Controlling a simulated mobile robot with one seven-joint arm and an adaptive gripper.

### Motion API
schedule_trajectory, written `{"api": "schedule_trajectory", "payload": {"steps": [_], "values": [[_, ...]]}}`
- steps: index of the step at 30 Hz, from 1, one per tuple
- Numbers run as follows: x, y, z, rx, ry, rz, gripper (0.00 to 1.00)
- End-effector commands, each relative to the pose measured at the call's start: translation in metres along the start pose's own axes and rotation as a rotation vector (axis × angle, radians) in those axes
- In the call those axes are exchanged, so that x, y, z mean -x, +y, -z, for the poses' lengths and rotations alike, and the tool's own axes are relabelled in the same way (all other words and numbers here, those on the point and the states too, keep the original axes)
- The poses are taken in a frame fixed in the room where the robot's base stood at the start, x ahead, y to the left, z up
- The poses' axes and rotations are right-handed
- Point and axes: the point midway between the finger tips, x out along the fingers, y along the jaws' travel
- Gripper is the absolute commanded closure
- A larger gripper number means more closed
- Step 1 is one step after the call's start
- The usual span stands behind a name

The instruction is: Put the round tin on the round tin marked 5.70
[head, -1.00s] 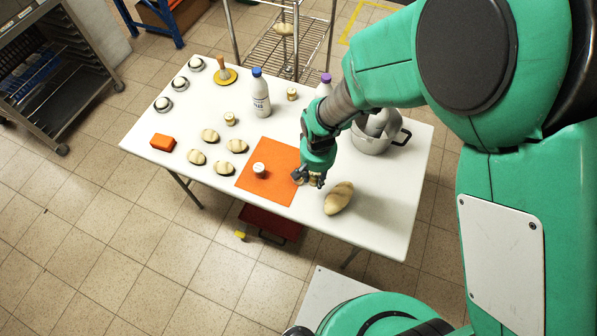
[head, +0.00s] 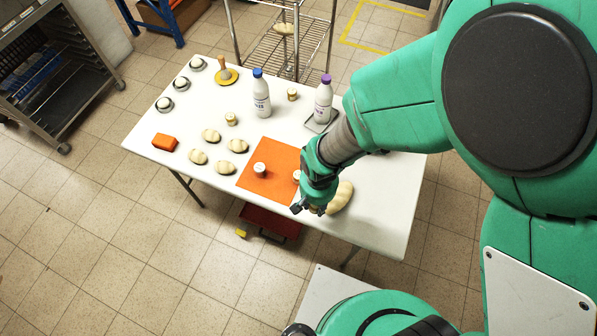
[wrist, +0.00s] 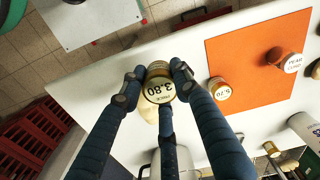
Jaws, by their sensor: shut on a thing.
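My gripper (wrist: 157,78) is shut on a round tin with a pale lid marked 3.80 (wrist: 158,91), as the wrist view shows. In the head view my gripper (head: 312,208) is over the table's front part, right of the orange mat, and hides most of the tin. The round tin marked 5.70 (wrist: 219,89) stands on the mat near its edge, apart from the held tin. It also shows in the head view (head: 297,175), partly covered by my gripper.
The orange mat (head: 262,188) also bears a white-lidded jar labelled PEAR (head: 260,169). A large loaf-like object (head: 342,198) lies beside my gripper. Two bottles (head: 261,95) (head: 323,100) stand farther back. Several smaller loaf-like objects (head: 211,136) lie left of the mat.

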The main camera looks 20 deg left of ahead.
Motion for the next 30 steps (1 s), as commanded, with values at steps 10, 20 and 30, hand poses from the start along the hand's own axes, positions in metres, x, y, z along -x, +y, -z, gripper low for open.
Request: {"api": "schedule_trajectory", "payload": {"steps": [10, 20, 30], "values": [[-0.007, -0.018, 0.051, 0.000, 0.000, 0.000, 0.95], [-0.013, -0.040, 0.114, 0.000, 0.000, 0.000, 0.95], [-0.015, -0.051, 0.146, 0.000, 0.000, 0.000, 0.95]]}}
